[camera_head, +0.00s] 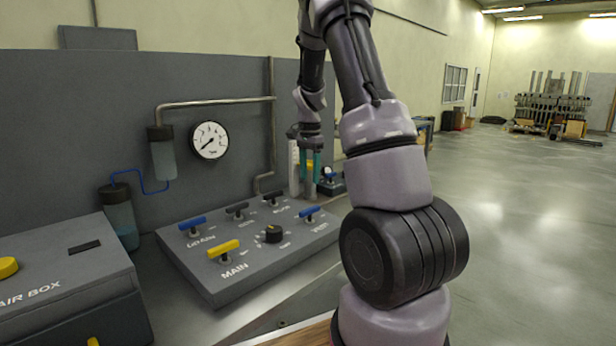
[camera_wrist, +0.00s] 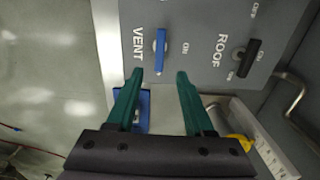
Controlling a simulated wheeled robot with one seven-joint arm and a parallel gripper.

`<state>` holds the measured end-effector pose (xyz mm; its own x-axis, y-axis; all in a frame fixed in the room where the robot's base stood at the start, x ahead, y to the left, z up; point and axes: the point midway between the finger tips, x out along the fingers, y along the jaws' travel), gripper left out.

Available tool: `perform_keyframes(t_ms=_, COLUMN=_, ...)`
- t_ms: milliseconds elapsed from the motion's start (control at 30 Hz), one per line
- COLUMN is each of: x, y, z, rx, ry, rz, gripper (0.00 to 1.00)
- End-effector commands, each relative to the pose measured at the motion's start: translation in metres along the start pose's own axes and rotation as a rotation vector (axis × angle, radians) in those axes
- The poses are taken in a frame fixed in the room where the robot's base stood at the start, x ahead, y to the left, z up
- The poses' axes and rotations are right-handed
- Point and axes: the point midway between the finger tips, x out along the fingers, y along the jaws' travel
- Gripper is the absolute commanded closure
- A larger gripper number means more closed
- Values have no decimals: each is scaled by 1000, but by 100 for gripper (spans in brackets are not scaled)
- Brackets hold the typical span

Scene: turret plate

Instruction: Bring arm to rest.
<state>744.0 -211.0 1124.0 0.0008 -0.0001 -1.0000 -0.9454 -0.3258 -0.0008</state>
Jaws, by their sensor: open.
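My gripper (camera_head: 308,185) points down over the far right end of the turret plate (camera_head: 205,283). In the wrist view its two teal fingers (camera_wrist: 160,75) stand apart with nothing held between them. The blue VENT lever (camera_wrist: 160,48) shows just ahead of the fingertips in that view, and it also shows in the head view (camera_head: 309,211) below the gripper. The black ROOF lever (camera_wrist: 249,58) is to its right in the wrist view. My arm is extended, crossing the middle of the head view.
The plate also carries a blue DRAIN lever (camera_head: 192,223), a yellow MAIN lever (camera_head: 223,250) and a black knob (camera_head: 273,234). A pressure gauge (camera_head: 210,140) and pipes (camera_head: 215,101) line the wall behind. The air box (camera_head: 65,290) is at left. Open floor (camera_head: 530,220) lies right.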

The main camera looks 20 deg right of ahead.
Motion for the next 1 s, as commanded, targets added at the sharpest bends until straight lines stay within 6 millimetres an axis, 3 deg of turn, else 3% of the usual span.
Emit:
perform_keyframes(t_ms=233, x=-2, y=0, z=1, rx=-4, ry=0, rz=-4, gripper=48)
perform_keyframes(t_ms=367, x=-25, y=5, z=14, rx=-42, ry=-3, rz=-46, gripper=48)
perform_keyframes(t_ms=567, x=-95, y=33, z=62, rx=-197, ry=3, rz=-186, gripper=48)
perform_keyframes(t_ms=700, x=-138, y=62, z=100, rx=-328, ry=28, rz=-286, gripper=48)
perform_keyframes(t_ms=900, x=-182, y=113, z=154, rx=-519, ry=98, rz=-416, gripper=48)
perform_keyframes(t_ms=1000, x=-196, y=141, z=179, rx=-614, ry=147, rz=-472, gripper=48)
